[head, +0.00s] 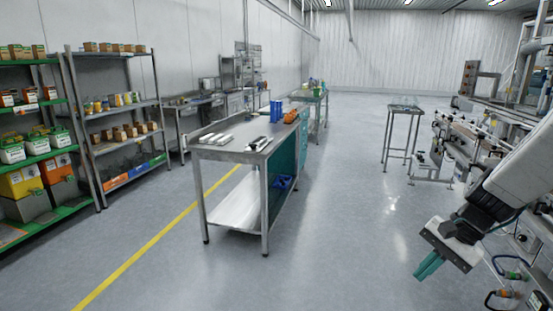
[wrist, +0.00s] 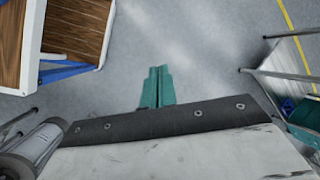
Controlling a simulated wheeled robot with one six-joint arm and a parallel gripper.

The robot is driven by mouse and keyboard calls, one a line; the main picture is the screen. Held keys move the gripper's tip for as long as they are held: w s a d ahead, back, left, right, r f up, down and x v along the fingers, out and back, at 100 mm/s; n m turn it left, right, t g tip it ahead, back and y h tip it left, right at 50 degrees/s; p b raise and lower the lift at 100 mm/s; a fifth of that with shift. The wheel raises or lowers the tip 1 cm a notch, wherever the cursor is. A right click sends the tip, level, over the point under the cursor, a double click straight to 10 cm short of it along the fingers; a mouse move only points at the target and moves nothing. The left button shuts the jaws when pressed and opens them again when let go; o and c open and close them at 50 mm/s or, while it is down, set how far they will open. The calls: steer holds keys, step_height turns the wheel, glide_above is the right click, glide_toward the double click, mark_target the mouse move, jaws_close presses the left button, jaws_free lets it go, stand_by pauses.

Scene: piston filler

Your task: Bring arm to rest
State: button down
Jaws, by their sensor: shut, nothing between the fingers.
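My gripper (head: 429,266) hangs at the lower right of the head view, at the end of my white arm, with its green fingers pointing down and to the left. In the wrist view my gripper (wrist: 157,86) shows its two green fingers side by side and touching, with nothing between them. Only bare grey floor shows beyond the fingertips.
A steel workbench (head: 230,154) with tools on top stands at the centre left. Shelves (head: 112,100) line the left wall. A small steel table (head: 405,108) stands farther back. Machinery (head: 470,130) is close on the right. Open floor (head: 340,220) lies between.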

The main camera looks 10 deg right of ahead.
steer(key=s+a+r+n+h, duration=0.2)
steer(key=s+a+r+n, duration=0.3)
steer(key=s, duration=0.2)
steer(key=s+a+r+n+h, duration=0.3)
steer(key=s+a+r+n, duration=0.3)
steer(key=s, duration=0.2)
steer(key=shift+s+a+n, duration=0.2)
steer(key=shift+n, duration=0.1)
